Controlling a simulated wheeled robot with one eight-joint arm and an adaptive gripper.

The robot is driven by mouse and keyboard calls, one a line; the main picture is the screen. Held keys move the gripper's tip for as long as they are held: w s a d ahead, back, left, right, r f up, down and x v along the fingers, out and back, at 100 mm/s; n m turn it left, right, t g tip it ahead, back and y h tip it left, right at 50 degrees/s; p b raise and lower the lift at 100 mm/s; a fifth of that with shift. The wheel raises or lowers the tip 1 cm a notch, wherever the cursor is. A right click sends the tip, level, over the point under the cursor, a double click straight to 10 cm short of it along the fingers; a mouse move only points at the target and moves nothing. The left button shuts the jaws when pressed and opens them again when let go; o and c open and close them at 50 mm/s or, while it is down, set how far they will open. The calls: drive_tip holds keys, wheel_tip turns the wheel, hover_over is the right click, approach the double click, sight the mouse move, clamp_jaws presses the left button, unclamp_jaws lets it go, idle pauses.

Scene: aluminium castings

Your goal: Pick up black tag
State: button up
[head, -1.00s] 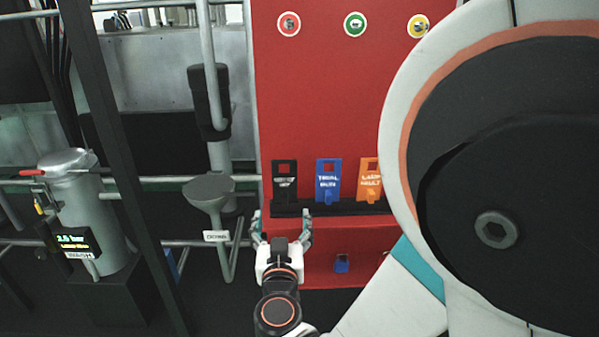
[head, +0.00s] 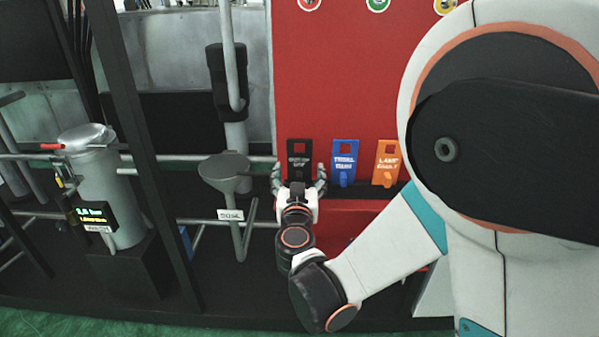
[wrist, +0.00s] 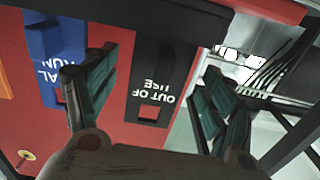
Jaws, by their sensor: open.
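The black tag (head: 299,154) stands upright at the left end of a dark ledge on the red panel, with a square hole near its top. In the wrist view the black tag (wrist: 152,85) reads "OUT OF USE" upside down and lies between the fingers, nearer the left one. My gripper (head: 299,178) is open in front of the tag, with a finger to each side of it. In the wrist view my gripper (wrist: 158,95) holds nothing. The tag's lower part is hidden behind the gripper in the head view.
A blue tag (head: 344,160) and an orange tag (head: 387,160) stand to the right on the same ledge. The red panel (head: 350,80) rises behind. A grey funnel (head: 225,168) and pipes are to the left. My arm covers the right side.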

drive_tip(key=shift+w+d, duration=0.1)
drive_tip(key=shift+w, duration=1.1)
drive_tip(key=c, duration=1.2)
drive_tip(key=shift+o, duration=0.2)
drive_tip(key=shift+r, duration=0.15)
